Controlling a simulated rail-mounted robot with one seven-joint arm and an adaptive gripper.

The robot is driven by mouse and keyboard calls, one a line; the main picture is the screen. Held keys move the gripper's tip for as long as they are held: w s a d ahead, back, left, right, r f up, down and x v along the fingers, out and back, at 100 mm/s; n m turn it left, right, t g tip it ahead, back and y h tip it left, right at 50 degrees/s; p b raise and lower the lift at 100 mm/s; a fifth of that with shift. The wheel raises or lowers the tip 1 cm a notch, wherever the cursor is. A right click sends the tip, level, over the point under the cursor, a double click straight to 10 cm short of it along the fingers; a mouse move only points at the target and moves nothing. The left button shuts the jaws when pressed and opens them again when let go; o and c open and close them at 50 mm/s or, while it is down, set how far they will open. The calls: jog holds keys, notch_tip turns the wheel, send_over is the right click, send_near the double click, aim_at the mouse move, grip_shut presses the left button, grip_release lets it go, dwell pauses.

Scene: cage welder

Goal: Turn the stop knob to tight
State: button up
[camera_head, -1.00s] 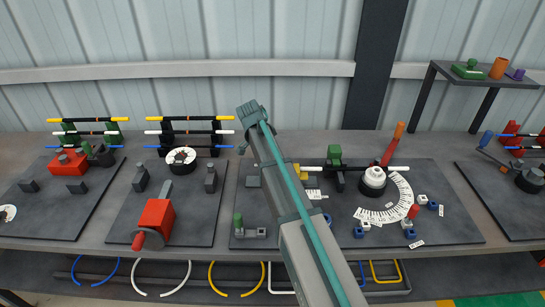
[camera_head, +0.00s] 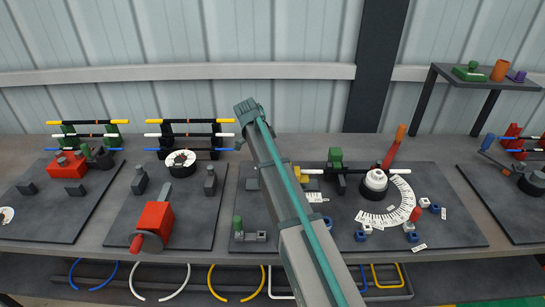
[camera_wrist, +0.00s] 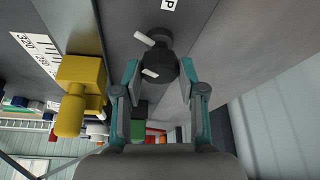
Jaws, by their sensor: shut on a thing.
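The stop knob appears in the wrist view as a dark round knob (camera_wrist: 165,68) with a white bar at its near side and another white bar sticking out beyond it. It sits on a dark grey board, near a partly cut-off white label (camera_wrist: 168,4) showing a "P". The teal fingers of my gripper (camera_wrist: 162,76) are on both sides of the knob, shut on it. In the head view my arm covers the knob and my gripper.
A yellow block (camera_wrist: 80,90) stands close to the left finger in the wrist view. In the head view, a white-topped round hub (camera_head: 375,181) and curved scale (camera_head: 402,200) lie right of my arm.

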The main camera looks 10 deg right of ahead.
jog(key=o, duration=1.1)
jog(key=shift+o, duration=0.2)
jog(key=v, duration=1.2)
jog(key=shift+a, duration=0.1)
